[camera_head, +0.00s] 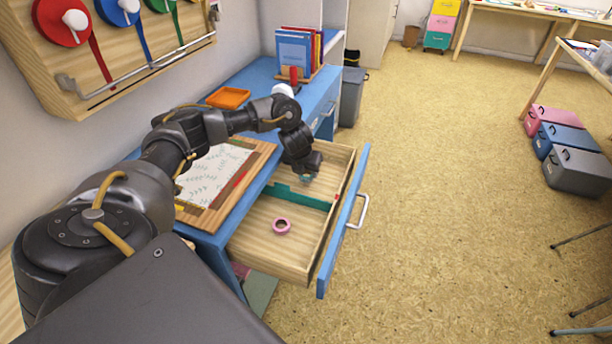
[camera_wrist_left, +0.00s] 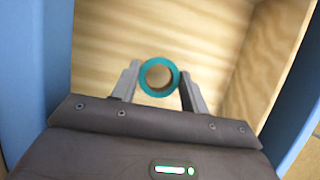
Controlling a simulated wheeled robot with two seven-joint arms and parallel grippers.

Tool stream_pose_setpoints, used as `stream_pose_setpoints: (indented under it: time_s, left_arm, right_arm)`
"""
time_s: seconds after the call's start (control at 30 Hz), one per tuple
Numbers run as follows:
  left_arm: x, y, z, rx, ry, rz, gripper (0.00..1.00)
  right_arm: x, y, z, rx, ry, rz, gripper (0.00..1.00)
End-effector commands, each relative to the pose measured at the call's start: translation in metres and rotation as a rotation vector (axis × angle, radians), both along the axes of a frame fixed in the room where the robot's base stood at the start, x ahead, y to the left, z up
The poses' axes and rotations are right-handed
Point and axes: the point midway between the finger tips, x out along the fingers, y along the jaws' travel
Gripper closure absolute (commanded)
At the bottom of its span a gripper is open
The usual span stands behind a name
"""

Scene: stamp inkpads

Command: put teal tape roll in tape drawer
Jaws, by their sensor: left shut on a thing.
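The teal tape roll (camera_wrist_left: 144,77) is a small ring between the fingertips of my left gripper (camera_wrist_left: 160,80) in the left wrist view. The gripper is shut on it. In the head view my left gripper (camera_head: 308,172) is over the far compartment of the open wooden drawer (camera_head: 265,259), and only a bit of teal shows at its tips. Bare wood shows behind the roll in the wrist view; I cannot tell how high above the floor it is. A teal divider (camera_head: 300,197) splits the drawer. My right gripper is out of view.
A pink tape roll (camera_head: 281,226) lies in the drawer's near compartment. The drawer's blue front (camera_head: 343,225) stands out from the blue desk (camera_head: 262,78). A wooden board (camera_head: 245,177) with a patterned sheet and an orange tray (camera_head: 228,97) are on the desk.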

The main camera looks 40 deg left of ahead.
Motion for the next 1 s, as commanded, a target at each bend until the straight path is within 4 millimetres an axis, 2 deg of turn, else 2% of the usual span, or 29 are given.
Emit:
stream_pose_setpoints:
  time_s: [0.03, 0.13, 0.43, 0.47, 0.6, 0.9, 1.0]
  left_arm:
    - [-0.001, -0.001, -0.009, 0.001, 0.003, -0.001, 0.80]
    - [-0.001, 0.000, -0.018, 0.000, 0.001, 0.000, 0.80]
    - [0.000, -0.001, -0.020, 0.000, 0.001, -0.001, 0.80]
    - [0.000, -0.001, -0.021, 0.000, 0.001, -0.001, 0.54]
    - [0.000, -0.001, -0.020, 0.000, 0.001, -0.001, 0.36]
    - [0.000, -0.001, -0.020, 0.000, 0.000, -0.001, 0.34]
    - [-0.002, -0.002, -0.014, -0.001, -0.001, -0.003, 0.34]
  right_arm:
    - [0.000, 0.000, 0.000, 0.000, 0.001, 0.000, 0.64]
    - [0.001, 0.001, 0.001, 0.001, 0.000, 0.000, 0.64]
    - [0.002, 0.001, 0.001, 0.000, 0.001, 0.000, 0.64]
    - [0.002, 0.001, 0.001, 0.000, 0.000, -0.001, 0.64]
    - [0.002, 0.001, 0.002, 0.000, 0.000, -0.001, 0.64]
    - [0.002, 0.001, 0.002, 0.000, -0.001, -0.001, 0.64]
    - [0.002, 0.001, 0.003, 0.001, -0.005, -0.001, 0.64]
